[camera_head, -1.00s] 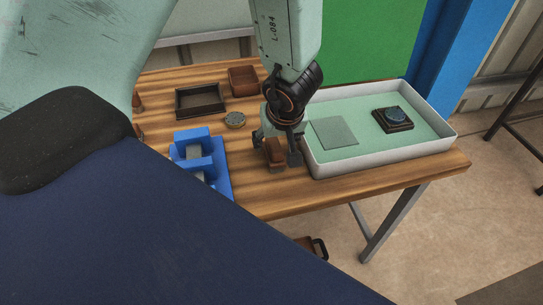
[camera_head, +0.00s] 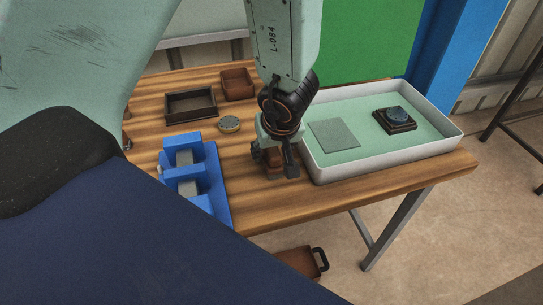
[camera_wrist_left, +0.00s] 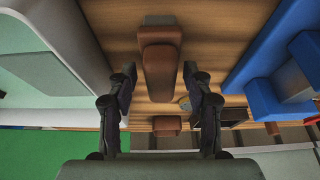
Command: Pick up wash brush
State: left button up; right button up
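The wash brush (camera_head: 273,171), a small brown block, stands on the wooden table just left of the white tray. In the left wrist view the brush (camera_wrist_left: 161,68) lies between the two fingers. My left gripper (camera_head: 274,160) is low over the brush with one finger on each side. In the wrist view my left gripper (camera_wrist_left: 161,78) is open, with a gap between each finger and the brush. Part of the brush is hidden by the fingers in the head view. My right gripper is not in view.
The white-rimmed tray (camera_head: 385,168) with a green floor is close on the right, holding a flat plate (camera_head: 334,135) and a dark block (camera_head: 394,120). A blue fixture (camera_head: 215,190) stands to the left. Behind are a round disc (camera_head: 229,124), a dark tray (camera_head: 190,105) and a brown box (camera_head: 237,83).

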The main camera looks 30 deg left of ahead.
pick_arm(q)
jog(key=shift+a+f, duration=0.1)
jog(key=shift+a, duration=0.05)
jog(key=c, duration=0.9)
jog(key=shift+c, duration=0.2)
jog(key=shift+w, duration=0.1)
jog(key=shift+r+p, duration=0.8)
jog(key=shift+r, duration=0.15)
notch_tip(320, 180, up, 26)
jog(key=p, duration=2)
